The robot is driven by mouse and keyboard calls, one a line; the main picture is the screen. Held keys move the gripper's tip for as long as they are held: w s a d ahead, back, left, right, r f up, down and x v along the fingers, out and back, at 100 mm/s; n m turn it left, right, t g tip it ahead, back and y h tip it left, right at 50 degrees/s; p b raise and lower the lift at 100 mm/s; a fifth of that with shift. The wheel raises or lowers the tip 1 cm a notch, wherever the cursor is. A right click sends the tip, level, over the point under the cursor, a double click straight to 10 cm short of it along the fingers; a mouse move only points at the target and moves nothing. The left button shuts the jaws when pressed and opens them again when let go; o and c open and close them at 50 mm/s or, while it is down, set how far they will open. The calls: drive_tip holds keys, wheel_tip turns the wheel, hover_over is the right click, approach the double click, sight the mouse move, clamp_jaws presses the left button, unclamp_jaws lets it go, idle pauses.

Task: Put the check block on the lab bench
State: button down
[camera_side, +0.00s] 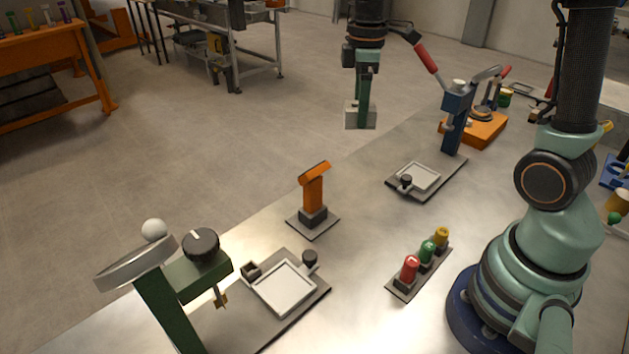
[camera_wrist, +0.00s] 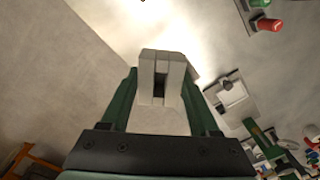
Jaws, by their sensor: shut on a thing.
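The check block (camera_side: 350,116) is a pale grey block with a slot in it. My gripper (camera_side: 363,103) points down and is shut on it, holding it in the air. In the side view the block shows against the floor, just beyond the bench's far edge. In the wrist view the block (camera_wrist: 147,72) sits between the two green fingers of my gripper (camera_wrist: 164,98). The lab bench (camera_side: 355,262) is a shiny metal top running diagonally through the side view. The wrist view shows its bright top beyond the block, with floor at left.
An orange post on a dark plate (camera_side: 313,202) stands near the far edge. A grey tray fixture (camera_side: 417,178), a blue press with a red handle (camera_side: 453,122), coloured buttons (camera_side: 427,255) and a green press (camera_side: 180,290) occupy the bench. Bare metal lies between them.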

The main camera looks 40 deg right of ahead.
wheel_tip(320, 180, down, 20)
drive_tip(key=shift+r, duration=0.25)
drive_tip(key=shift+f, duration=0.1)
drive_tip(key=shift+c, duration=0.6)
unclamp_jaws()
wheel_tip(320, 180, up, 12)
drive_tip(key=f, duration=0.1)
wheel_tip(320, 180, up, 9)
drive_tip(key=m+t, duration=0.3)
drive_tip(key=m, duration=0.1)
hover_over(352, 197)
drive_tip(key=s+a, duration=0.3)
drive_tip(key=s, duration=0.1)
drive_tip(key=s+a+r+m+t, duration=0.2)
drive_tip(key=s+a+r+m, duration=0.1)
drive_tip(key=s+r+m, duration=0.1)
drive_tip(key=shift+s+m+t, duration=0.3)
drive_tip(key=shift+s+m, duration=0.2)
drive_tip(key=shift+s, duration=0.25)
